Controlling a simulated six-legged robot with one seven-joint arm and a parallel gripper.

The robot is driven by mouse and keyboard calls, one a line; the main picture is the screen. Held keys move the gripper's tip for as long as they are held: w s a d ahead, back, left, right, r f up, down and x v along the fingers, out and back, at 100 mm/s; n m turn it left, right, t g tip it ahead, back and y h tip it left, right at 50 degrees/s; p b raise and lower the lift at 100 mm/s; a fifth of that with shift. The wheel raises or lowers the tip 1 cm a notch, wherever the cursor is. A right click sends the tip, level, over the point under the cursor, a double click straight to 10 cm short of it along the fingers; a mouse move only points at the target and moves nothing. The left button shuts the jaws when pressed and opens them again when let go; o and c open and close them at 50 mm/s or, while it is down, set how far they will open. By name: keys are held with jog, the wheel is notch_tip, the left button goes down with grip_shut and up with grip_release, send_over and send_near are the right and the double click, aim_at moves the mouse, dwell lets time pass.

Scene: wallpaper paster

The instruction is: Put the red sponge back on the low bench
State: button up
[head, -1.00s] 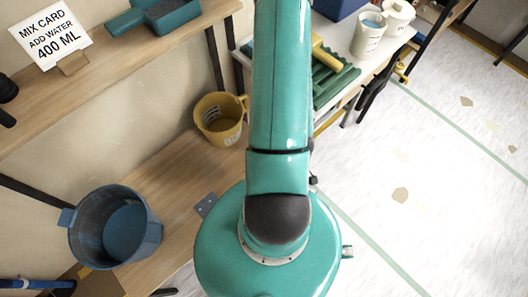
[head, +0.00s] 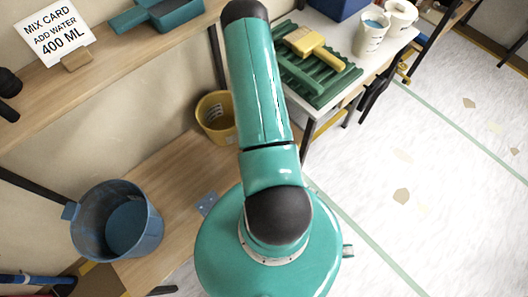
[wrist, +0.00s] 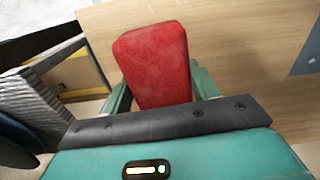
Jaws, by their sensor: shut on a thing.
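The red sponge (wrist: 158,62) stands out from between the two green fingers of my gripper (wrist: 160,84) in the wrist view. My gripper is shut on it. Behind the sponge in the wrist view is a pale wooden surface (wrist: 245,45) that looks like the low bench; I cannot tell how far the sponge is above it. In the head view the low bench (head: 178,170) runs along the wall, with bare wood between its two buckets. The sponge and my gripper are hidden in the head view.
A blue bucket (head: 92,222) and a yellow bucket (head: 214,112) stand on the bench. A small blue-grey plate (head: 207,204) lies at its edge. A shelf (head: 110,60) overhangs behind.

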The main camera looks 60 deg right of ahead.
jog(key=shift+w+f, duration=0.1)
jog(key=shift+f, duration=1.3)
jog(key=o, duration=1)
jog(key=shift+f, duration=0.1)
jog(key=r, duration=1.3)
jog(key=shift+w+a+r, duration=0.2)
jog(key=shift+r, duration=0.1)
